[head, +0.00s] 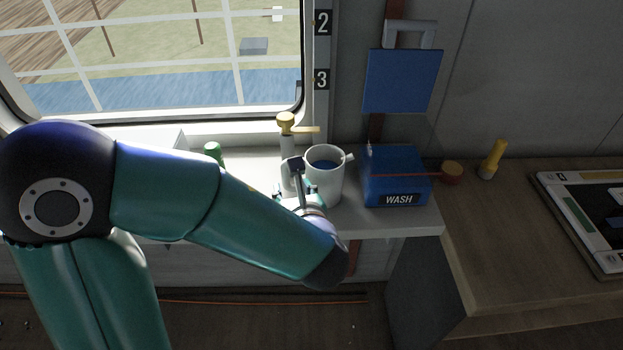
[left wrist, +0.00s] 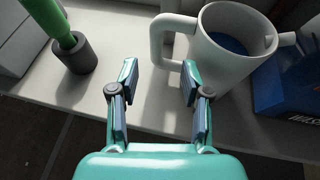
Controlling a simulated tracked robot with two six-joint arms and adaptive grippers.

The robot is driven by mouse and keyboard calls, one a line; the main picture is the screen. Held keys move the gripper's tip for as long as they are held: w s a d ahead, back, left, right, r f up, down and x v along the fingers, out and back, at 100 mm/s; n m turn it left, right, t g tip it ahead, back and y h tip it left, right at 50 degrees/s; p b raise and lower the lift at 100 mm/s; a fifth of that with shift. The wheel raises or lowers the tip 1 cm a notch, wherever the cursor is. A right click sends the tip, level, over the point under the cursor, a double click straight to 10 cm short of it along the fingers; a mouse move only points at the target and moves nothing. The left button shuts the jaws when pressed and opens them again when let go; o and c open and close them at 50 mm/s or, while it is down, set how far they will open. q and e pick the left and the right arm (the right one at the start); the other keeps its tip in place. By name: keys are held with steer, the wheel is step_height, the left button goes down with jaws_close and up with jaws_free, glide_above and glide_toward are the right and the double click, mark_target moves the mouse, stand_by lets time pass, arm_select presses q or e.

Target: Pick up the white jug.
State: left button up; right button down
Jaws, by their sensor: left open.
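The white jug (head: 328,188) stands upright on the pale ledge under the window, with something blue inside. In the left wrist view the jug (left wrist: 225,68) is at the upper right, with its handle on the left side and its spout on the right. My left gripper (left wrist: 160,82) is open and empty, with its fingers at the handle's side of the jug. The right finger is close to the lower handle; I cannot tell whether it touches. In the head view my left gripper (head: 297,170) is partly hidden by my arm. My right gripper is not in view.
A blue WASH box (head: 395,178) with a red-brown stick across it stands right of the jug. A brass-topped tap (head: 286,124) is behind. A green-handled tool in a dark holder (left wrist: 75,55) stands left. The ledge (left wrist: 140,112) between holder and jug is clear.

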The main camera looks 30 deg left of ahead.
mark_target(286, 178)
arm_select(q)
steer(key=shift+x, duration=1.2)
steer(key=shift+p+x, duration=0.45)
steer(key=shift+x, duration=2.15)
steer(key=shift+s+a, duration=0.15)
steer(key=shift+s, duration=0.05)
jaws_close()
steer(key=shift+r, duration=0.1)
